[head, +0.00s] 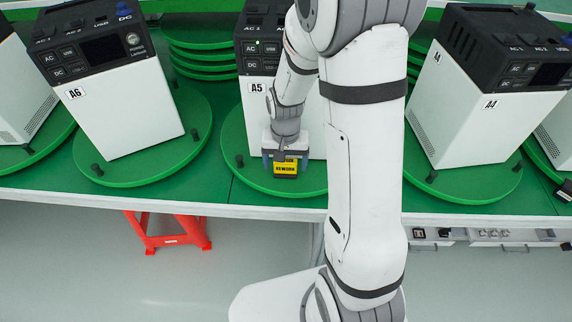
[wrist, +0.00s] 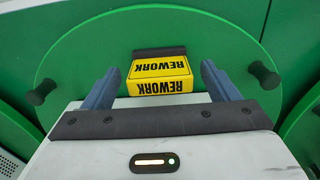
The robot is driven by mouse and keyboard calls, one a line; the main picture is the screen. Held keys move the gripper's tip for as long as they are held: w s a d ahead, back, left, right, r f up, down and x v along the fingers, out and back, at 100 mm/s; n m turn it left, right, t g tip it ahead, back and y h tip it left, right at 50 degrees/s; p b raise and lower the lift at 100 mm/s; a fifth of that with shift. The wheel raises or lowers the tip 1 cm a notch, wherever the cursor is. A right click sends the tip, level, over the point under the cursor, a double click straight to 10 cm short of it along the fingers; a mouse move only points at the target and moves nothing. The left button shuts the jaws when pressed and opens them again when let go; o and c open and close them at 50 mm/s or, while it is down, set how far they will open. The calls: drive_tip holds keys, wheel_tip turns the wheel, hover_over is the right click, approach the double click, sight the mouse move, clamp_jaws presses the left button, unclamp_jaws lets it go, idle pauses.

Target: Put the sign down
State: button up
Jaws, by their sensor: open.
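The sign is a small yellow block lettered REWORK (head: 286,167) with a dark base. It stands on the green turntable (head: 235,160) in front of the white unit labelled A5 (head: 257,100). The sign also shows in the wrist view (wrist: 160,75), between my gripper's two blue-grey fingers. My gripper (wrist: 160,88) is open, with a gap between each finger and the sign. In the head view my gripper (head: 285,158) is just above and around the sign. My arm hides much of unit A5.
Unit A6 (head: 120,110) stands on a turntable to the left and unit A4 (head: 485,110) on one to the right. Black pegs (wrist: 264,75) stick up near the turntable's rim. A red stool (head: 168,230) is below the bench edge.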

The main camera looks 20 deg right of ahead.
sight(286, 162)
wheel_tip(286, 162, up, 10)
drive_tip(key=shift+f, duration=0.15)
drive_tip(key=s+r+n+t, duration=0.1)
drive_tip(key=s+r, duration=0.4)
drive_tip(key=s, duration=0.2)
drive_tip(key=s+d+r+n+t, duration=0.1)
drive_tip(key=s+r, duration=0.3)
drive_tip(key=s, duration=0.4)
drive_tip(key=shift+d+r+n+t, duration=0.2)
drive_tip(key=shift+r+n+t, duration=0.2)
drive_tip(key=shift+n, duration=0.4)
idle(0.8)
drive_tip(key=shift+c, duration=0.2)
